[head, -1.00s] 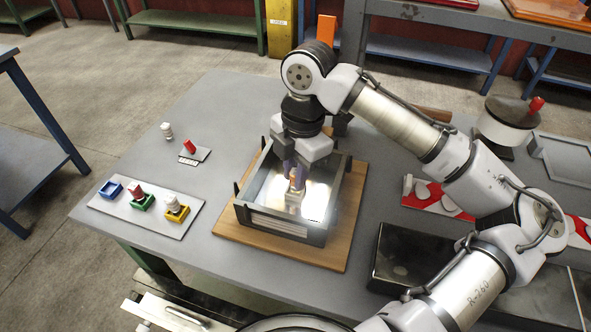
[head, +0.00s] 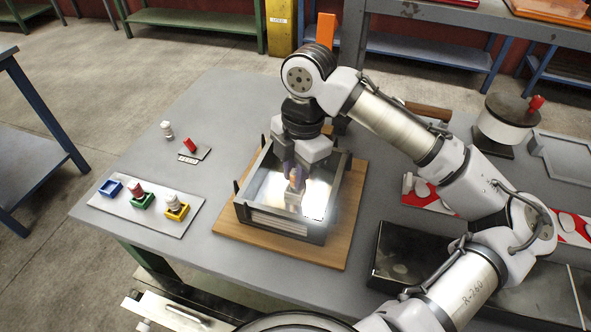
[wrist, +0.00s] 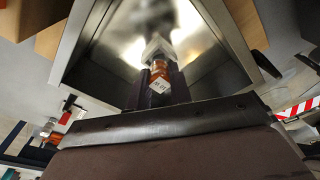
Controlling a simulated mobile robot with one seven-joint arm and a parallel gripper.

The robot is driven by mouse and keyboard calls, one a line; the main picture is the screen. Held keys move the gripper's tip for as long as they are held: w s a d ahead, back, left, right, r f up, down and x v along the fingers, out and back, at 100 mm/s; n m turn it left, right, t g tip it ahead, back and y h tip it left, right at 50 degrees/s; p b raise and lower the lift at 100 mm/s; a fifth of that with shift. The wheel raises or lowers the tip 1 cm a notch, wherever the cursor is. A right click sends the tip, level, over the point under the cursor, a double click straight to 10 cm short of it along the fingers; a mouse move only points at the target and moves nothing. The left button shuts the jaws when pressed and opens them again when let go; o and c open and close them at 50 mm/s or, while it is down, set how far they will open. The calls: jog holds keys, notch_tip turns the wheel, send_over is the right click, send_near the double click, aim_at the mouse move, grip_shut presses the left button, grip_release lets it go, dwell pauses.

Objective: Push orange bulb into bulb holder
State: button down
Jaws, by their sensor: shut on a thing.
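The orange bulb (head: 297,176) is between the fingers of my gripper (head: 294,180), which is shut on it. In the wrist view the bulb (wrist: 159,74) shows orange with a pale printed label, gripped by the dark fingers. The bulb holder (head: 293,199) is a pale block inside the open metal chassis box (head: 283,226). The bulb is directly above the holder, in line with it. In the wrist view the holder (wrist: 157,47) shows just beyond the bulb. I cannot tell how deep the bulb sits in it.
The box stands on a wooden board (head: 335,262). At left, a plate (head: 153,221) carries blue (head: 111,188), green and yellow sockets, two with bulbs. A white bulb (head: 167,130) and a red switch (head: 190,145) stand behind. A black tray (head: 405,262) lies at right.

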jog(key=shift+f, duration=0.2)
jog(key=c, duration=1.2)
grip_release()
jog(key=shift+r, duration=0.1)
jog(key=r, duration=0.4)
jog(key=d+r, duration=0.1)
jog(key=r, duration=0.4)
jog(key=w+r, duration=0.1)
jog(key=r, duration=0.3)
jog(key=shift+d+r, duration=0.15)
jog(key=shift+r, duration=0.15)
